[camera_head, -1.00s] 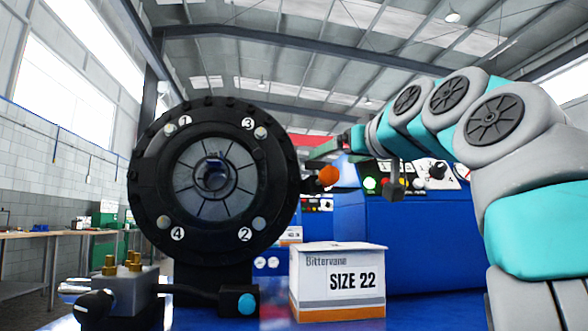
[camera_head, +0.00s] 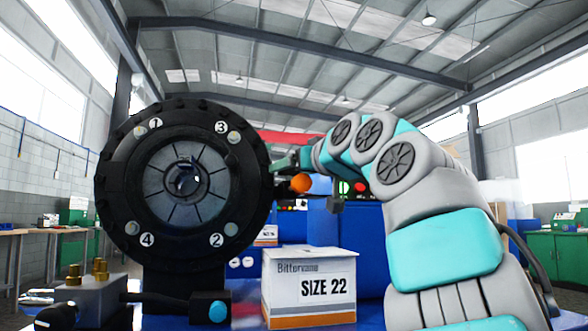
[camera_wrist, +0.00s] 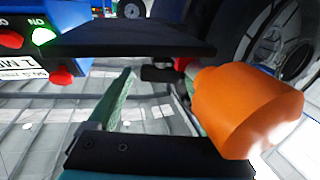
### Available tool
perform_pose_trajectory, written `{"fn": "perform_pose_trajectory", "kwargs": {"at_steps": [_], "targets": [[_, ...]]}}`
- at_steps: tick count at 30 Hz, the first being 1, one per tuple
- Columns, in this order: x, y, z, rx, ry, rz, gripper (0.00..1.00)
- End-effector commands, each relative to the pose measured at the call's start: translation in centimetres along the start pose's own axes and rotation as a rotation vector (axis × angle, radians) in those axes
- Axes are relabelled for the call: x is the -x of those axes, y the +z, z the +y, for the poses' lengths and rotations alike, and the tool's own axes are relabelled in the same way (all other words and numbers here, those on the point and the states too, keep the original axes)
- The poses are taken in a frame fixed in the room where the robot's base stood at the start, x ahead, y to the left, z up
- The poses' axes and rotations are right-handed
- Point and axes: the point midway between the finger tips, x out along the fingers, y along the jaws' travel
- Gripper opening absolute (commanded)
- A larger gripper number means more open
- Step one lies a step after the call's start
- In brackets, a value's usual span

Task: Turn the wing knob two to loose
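The round black crimper head (camera_head: 110,200) faces me at the left. Small pale studs sit beside numbers 1 to 4 on its face; the stud beside number 2 (camera_head: 231,229) is at the lower right. No wing shape can be made out there. An orange cylindrical knob (camera_head: 301,184) sticks out at the head's right side, and it is large at the right of the wrist view (camera_wrist: 245,110).
A "SIZE 22" box (camera_head: 310,288) stands right of the crimper's base. A grey block with brass fittings (camera_head: 95,295) and a blue-ended black part (camera_head: 217,310) are in front. A blue machine with a lit green button (camera_wrist: 42,36) is behind.

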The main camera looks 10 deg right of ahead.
Motion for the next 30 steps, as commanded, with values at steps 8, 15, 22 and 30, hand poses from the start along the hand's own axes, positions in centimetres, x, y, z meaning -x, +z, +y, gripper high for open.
{"fn": "perform_pose_trajectory", "kwargs": {"at_steps": [8,15,22,30], "targets": [[0.01,-0.01,-0.02,0.001,0.0,0.0,0.51],[0.01,0.0,-0.01,0.0,0.0,0.0,0.24],[0.02,-0.01,-0.02,0.001,0.0,0.0,0.07],[0.07,-0.18,-0.39,0.002,-0.035,0.002,0.07]]}}
